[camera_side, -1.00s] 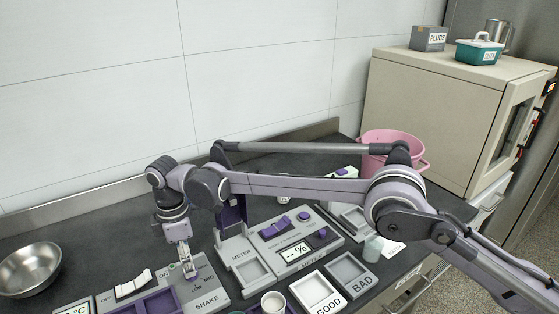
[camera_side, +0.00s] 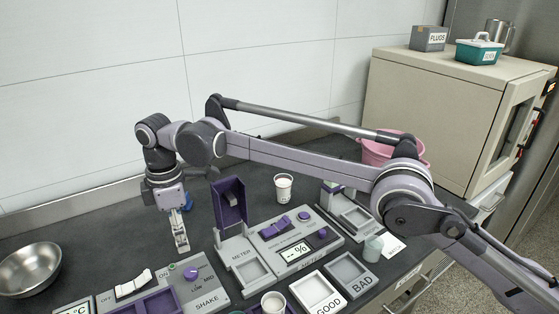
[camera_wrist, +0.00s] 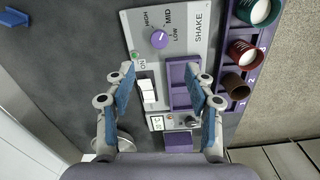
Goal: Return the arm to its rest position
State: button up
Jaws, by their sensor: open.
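My gripper (camera_side: 181,243) hangs above the counter at the left, just behind the SHAKE panel (camera_side: 212,293), with clear air around it. In the wrist view my gripper (camera_wrist: 160,78) has its two blue-padded fingers apart with nothing between them. The panel's purple knob (camera_side: 190,272) is below and apart from the fingers. It also shows in the wrist view as a purple knob (camera_wrist: 159,39), with its pointer toward the MID side. A green light (camera_wrist: 135,55) shows beside ON, above the white rocker switch (camera_wrist: 147,90).
A steel bowl (camera_side: 28,268) stands at the left. The METER unit (camera_side: 293,250) has an upright purple lid (camera_side: 229,203). A white cup (camera_side: 284,187) stands behind it. A pink bucket (camera_side: 375,152) and beige cabinet (camera_side: 430,105) are at the right. Several cups sit in a rack (camera_wrist: 245,65).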

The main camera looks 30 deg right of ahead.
jog(key=s+d+r+m+t, duration=0.1)
jog(key=s+d+r+m, duration=0.25)
jog(key=d, duration=0.35)
jog(key=s+d+r+m+y, duration=0.15)
jog(key=d+r, duration=0.25)
jog(key=d, duration=0.4)
jog(key=s+d+r+m+t, duration=0.1)
jog(key=s+d+r+m, duration=0.25)
jog(key=d, duration=0.35)
jog(key=s+d+f+m+t, duration=0.2)
jog(key=s+d+f+m, duration=0.2)
jog(key=s+d, duration=0.3)
jog(key=s+d+f+m+t+h, duration=0.1)
jog(key=s+d+f+m+t, duration=0.2)
jog(key=s+d, duration=0.5)
jog(key=shift+d+f+m, duration=0.45)
jog(key=shift+f, duration=0.2)
jog(key=shift+h, duration=0.25)
